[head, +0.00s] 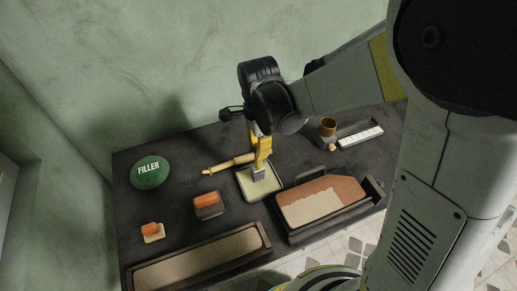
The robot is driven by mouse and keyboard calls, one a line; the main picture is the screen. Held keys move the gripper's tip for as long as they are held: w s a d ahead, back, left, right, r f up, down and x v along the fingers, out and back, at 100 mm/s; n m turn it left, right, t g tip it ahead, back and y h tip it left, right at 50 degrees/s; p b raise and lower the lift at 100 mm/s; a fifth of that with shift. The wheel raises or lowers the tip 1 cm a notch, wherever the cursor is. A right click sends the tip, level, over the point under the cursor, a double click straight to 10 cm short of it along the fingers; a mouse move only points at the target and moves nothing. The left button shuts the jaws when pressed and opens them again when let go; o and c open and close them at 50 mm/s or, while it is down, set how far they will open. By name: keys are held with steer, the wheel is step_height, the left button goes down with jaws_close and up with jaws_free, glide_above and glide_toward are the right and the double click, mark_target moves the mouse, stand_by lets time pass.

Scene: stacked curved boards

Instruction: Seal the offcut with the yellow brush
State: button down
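My gripper (257,127) points down over the table's middle and appears shut on the yellow brush (263,148). The brush hangs roughly upright with its grey bristle end low over a shallow tray (243,188) of pale liquid. I cannot tell whether the bristles touch the liquid. A reddish-brown board (337,186) with a pale, ragged-edged area lies in a dark open box at the right. A long pale board (200,258) lies in a dark frame at the front left. I cannot tell for sure which piece is the offcut.
A pale yellow handled tool (228,164) lies left of the tray. Orange-topped blocks (206,200) and (151,229) stand farther left. A green FILLER tin (150,172) is at the far left. A brown cup (328,125) and a white strip (360,136) are at the back right.

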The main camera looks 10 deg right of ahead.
steer(key=shift+f+b, duration=0.55)
stand_by(1.8)
steer(key=shift+r, duration=0.15)
step_height(320, 180, up, 7)
steer(key=p, duration=0.5)
stand_by(0.6)
